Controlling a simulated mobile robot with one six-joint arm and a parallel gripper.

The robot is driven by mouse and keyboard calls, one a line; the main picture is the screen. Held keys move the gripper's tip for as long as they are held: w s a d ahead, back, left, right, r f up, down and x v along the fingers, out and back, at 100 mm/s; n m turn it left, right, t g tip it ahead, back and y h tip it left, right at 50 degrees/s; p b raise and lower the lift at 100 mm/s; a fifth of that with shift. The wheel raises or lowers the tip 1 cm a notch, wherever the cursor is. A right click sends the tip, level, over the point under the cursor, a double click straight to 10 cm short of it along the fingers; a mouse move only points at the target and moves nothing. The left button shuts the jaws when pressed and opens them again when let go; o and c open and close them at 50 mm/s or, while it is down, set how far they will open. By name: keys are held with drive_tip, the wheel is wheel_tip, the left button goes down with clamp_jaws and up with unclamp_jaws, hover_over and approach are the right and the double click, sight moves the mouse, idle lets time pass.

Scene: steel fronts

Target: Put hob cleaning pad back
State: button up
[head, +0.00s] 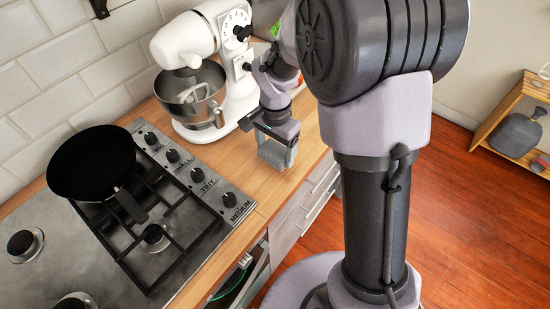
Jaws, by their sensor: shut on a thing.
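My gripper (274,153) is over the wooden counter, to the right of the hob (70,235) and in front of the stand mixer. It points down and is shut on a small greyish thing, which I take to be the hob cleaning pad. The fingers hide most of it, so its shape and exact edges are hard to tell. I cannot tell whether it touches the counter. The hob is a steel plate with black grates and a row of knobs along its right side.
A black frying pan (93,163) sits on the hob, its handle towards the right front. A white mixer (240,85) with a steel bowl (190,95) stands behind. Bare counter (240,178) lies between hob and gripper. Below the front edge, an opening shows a green-rimmed item (244,262).

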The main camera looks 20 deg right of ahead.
sight(275, 150)
wheel_tip(275, 150, down, 3)
drive_tip(key=shift+b, duration=0.4)
drive_tip(key=shift+r, duration=0.15)
drive_tip(key=o, duration=1.8)
drive_tip(key=shift+f, duration=0.2)
drive_tip(key=shift+c, duration=0.2)
